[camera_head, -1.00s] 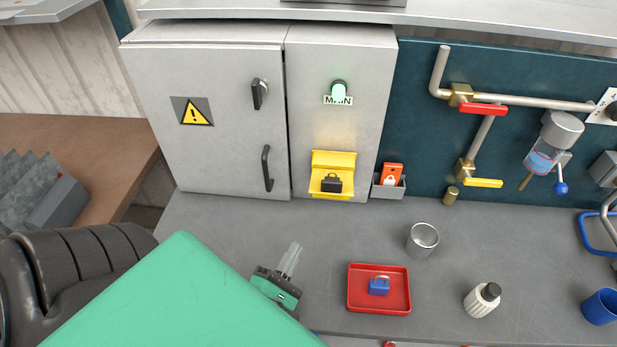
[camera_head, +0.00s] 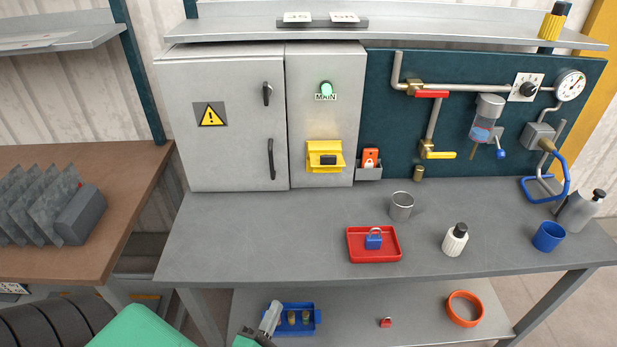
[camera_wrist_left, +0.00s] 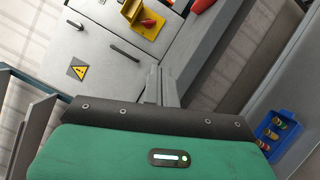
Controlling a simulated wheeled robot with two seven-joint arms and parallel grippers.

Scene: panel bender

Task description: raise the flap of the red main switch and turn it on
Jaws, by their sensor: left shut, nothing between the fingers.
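The main switch (camera_head: 325,157) is a yellow housing with a dark block at its middle, low on the right grey cabinet panel under the MAIN label. In the left wrist view the yellow housing (camera_wrist_left: 147,25) is at the top, cut by the edge, with some red showing in it. I cannot tell the flap's exact position or the switch setting. My left gripper (camera_head: 270,318) is shut and empty at the bottom of the head view, well below and left of the switch. It also shows in the left wrist view (camera_wrist_left: 156,85). My right gripper is out of view.
A lamp (camera_head: 326,88) glows pale green above the switch. An orange padlock tag box (camera_head: 370,158) hangs beside it. A red tray (camera_head: 385,256) with a blue padlock (camera_head: 373,240), a metal cup (camera_head: 401,206) and a white bottle (camera_head: 455,240) stand on the grey bench (camera_head: 250,235).

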